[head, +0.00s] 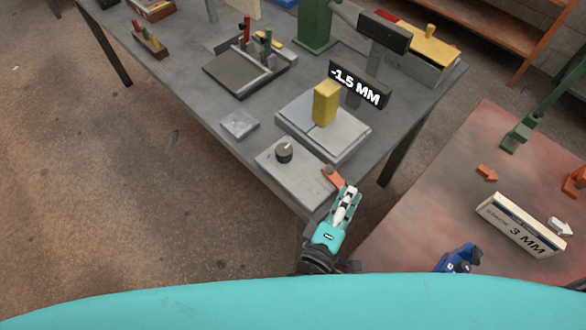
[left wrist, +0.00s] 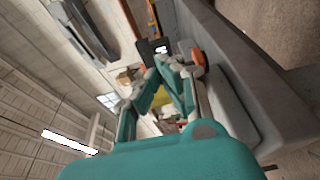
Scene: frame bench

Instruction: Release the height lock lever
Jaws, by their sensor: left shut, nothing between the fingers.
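The orange lever (head: 330,175), which looks like the height lock lever, is at the right front corner of a grey control box (head: 285,172) with a black knob (head: 284,152). My left gripper (head: 350,190) is shut and empty, just right of and in front of the lever. I cannot tell whether they touch. In the left wrist view an orange piece (left wrist: 198,62), likely the lever, is close beside the closed fingers (left wrist: 172,75). A yellow block (head: 326,103) stands on the grey plate (head: 350,140) behind, by a "-1.5 MM" display (head: 357,85). My right gripper does not show.
A small metal plate (head: 239,124) and a dark fixture (head: 250,72) are farther left on the bench. A reddish table (head: 430,215) on the right holds a "3 MM" block (head: 520,225), and a blue object (head: 460,258) shows near it. Open floor is at left.

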